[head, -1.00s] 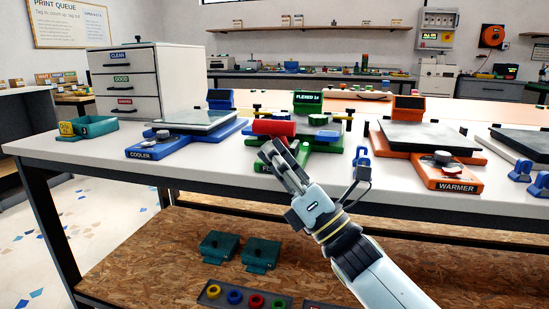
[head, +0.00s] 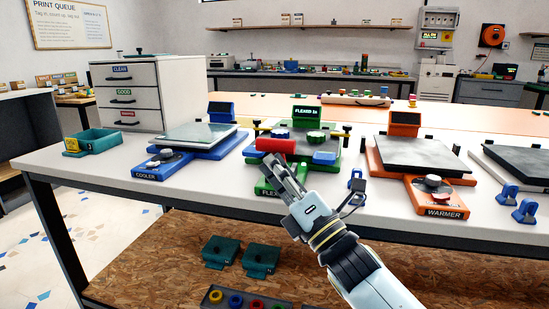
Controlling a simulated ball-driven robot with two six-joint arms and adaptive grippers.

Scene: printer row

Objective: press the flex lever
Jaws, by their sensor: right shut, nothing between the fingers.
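The green flex station (head: 332,172) stands in the middle of the white table, with a small dark display (head: 305,112) at its back. A red cylinder (head: 276,146), which looks like the lever's handle, lies across its front left. My right gripper (head: 278,170) is shut and empty. Its fingertips are just below the red cylinder in the head view; I cannot tell whether they touch it. The fingers hide part of the station's front label. My left gripper is not in view.
A blue cooler station (head: 210,148) stands to the left and an orange warmer station (head: 377,165) to the right. Small blue clips (head: 508,194) stand at the right front. A teal tray (head: 95,143) and a white drawer cabinet (head: 130,105) are at the left.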

